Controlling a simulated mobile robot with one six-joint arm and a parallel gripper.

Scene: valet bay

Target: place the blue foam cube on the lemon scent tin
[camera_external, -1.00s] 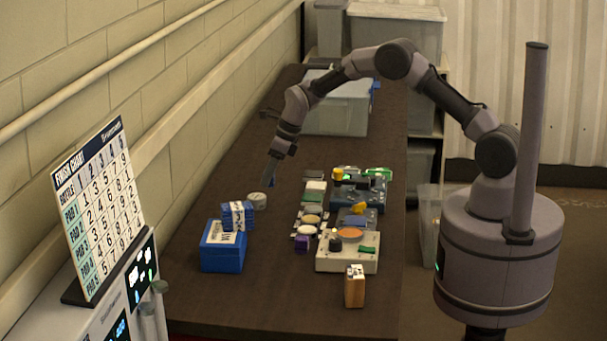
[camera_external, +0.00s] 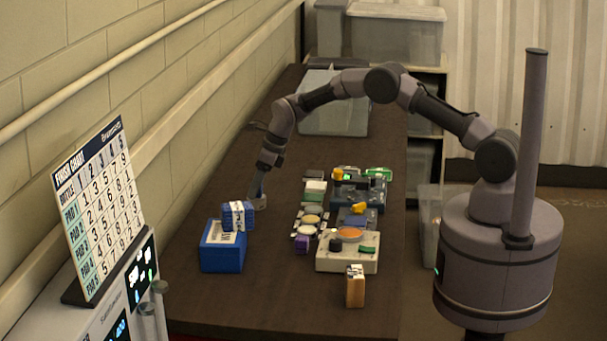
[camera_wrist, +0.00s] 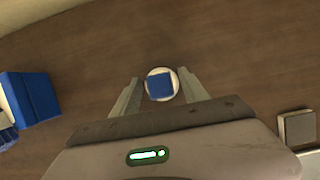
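In the wrist view the blue foam cube (camera_wrist: 160,88) sits on the round, pale lemon scent tin (camera_wrist: 159,70), whose rim shows around it. The cube looks roughly centred and slightly turned. My gripper (camera_wrist: 159,75) has a finger on each side of the cube, with a visible gap on both sides, so it is open around it. In the external view my gripper (camera_external: 257,197) is low over the tin (camera_external: 260,205); the cube is largely hidden there by the fingers.
A blue box (camera_external: 222,250) with a striped blue block (camera_external: 237,216) on it stands close by, left of the gripper. A tan block (camera_external: 355,287) stands in front. The tabletop behind the tin is clear.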

